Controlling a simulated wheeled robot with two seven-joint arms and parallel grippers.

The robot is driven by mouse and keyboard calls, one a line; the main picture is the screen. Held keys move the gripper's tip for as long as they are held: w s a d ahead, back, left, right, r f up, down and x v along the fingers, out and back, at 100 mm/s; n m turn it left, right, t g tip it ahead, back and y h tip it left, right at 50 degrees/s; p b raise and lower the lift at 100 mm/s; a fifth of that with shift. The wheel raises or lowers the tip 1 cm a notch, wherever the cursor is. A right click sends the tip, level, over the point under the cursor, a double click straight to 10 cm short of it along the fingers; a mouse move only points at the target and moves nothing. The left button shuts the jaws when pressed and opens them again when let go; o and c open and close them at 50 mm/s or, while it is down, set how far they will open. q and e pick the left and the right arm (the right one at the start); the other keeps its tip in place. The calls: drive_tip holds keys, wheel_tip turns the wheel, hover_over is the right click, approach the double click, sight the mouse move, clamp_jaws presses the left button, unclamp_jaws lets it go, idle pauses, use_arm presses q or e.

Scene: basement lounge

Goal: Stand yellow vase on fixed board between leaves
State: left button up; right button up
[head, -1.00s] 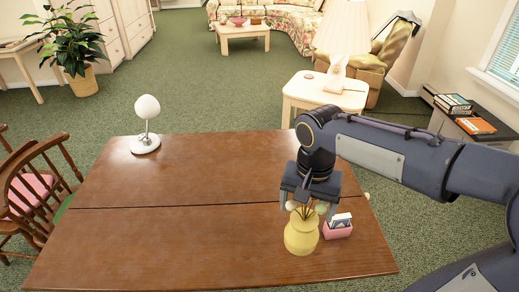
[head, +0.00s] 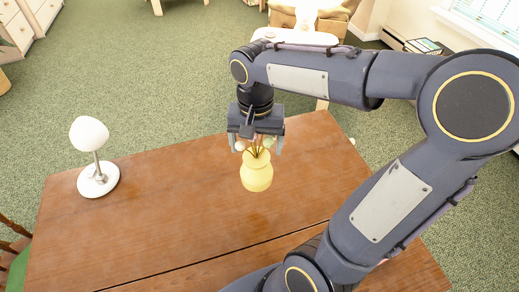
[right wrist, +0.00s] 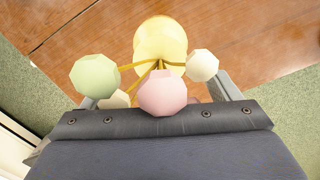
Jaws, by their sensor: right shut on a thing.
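The yellow vase (head: 257,172), with pale flowers on thin stems, is upright over the part of the brown table (head: 165,185) beyond the dark seam. My right gripper (head: 258,148) comes down from above and is shut on the vase near its neck. I cannot tell whether the vase base touches the wood. In the right wrist view the vase (right wrist: 161,42) shows beyond green, white and pink flower heads, with a finger at each side. Only one table seam shows clearly; my arm covers the table's near right part. My left gripper is out of view.
A white lamp (head: 98,178) with a round head stands at the table's left end. The tabletop between lamp and vase is clear. A white side table stands behind my right arm. Chair parts (head: 14,255) show at the lower left.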

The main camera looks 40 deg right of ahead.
drive_tip(key=w+d+f+p, duration=0.1)
drive_tip(key=w+d+f, duration=0.7)
drive_tip(key=f, duration=0.4)
drive_tip(key=shift+d+f+p, duration=0.2)
drive_tip(key=shift+d+p, duration=0.15)
drive_tip(key=shift+d, duration=0.5)
drive_tip(key=shift+f, duration=0.15)
drive_tip(key=o, duration=1.6)
drive_tip(key=shift+c, duration=0.2)
